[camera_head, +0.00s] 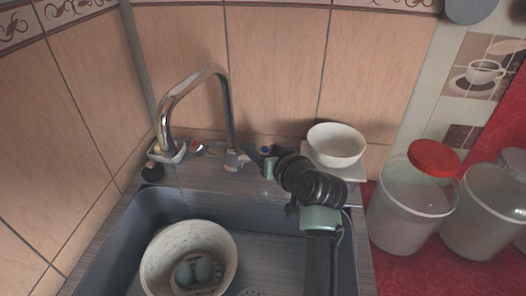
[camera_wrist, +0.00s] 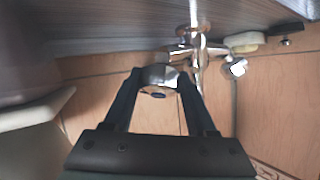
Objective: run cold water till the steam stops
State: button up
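A chrome tap (camera_head: 222,100) arches over the sink. A pale pot (camera_head: 160,245) stands in the sink basin with bluish eggs (camera_head: 203,268) inside. I make out no clear steam or water stream. My gripper (camera_head: 268,166) is at the tap's right-hand side, by a knob with a blue mark (camera_head: 264,149). In the wrist view the metal knob (camera_wrist: 160,75) lies between the two fingertips of my gripper (camera_wrist: 161,82). Whether the fingers press on it I cannot tell. The tap body (camera_wrist: 195,50) and the other knob (camera_wrist: 235,67) show beyond.
A white bowl (camera_head: 336,142) stands close right of my gripper. Clear tubs, one with a red lid (camera_head: 434,157), stand on the red counter (camera_head: 400,272) further right. A small dish (camera_head: 166,152) is left of the tap. The tiled wall (camera_head: 270,60) is close behind.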

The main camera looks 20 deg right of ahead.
jog(key=c, duration=0.8)
jog(key=m+p, duration=0.1)
jog(key=p, duration=0.2)
jog(key=shift+r+h, duration=0.3)
jog(key=shift+h, duration=0.1)
jog(key=shift+m+h+p, duration=0.5)
jog(key=shift+m+p, duration=0.2)
jog(key=shift+p, duration=0.25)
jog(key=shift+f+m+p, duration=0.3)
jog(key=o, duration=1.3)
jog(key=shift+o, duration=0.2)
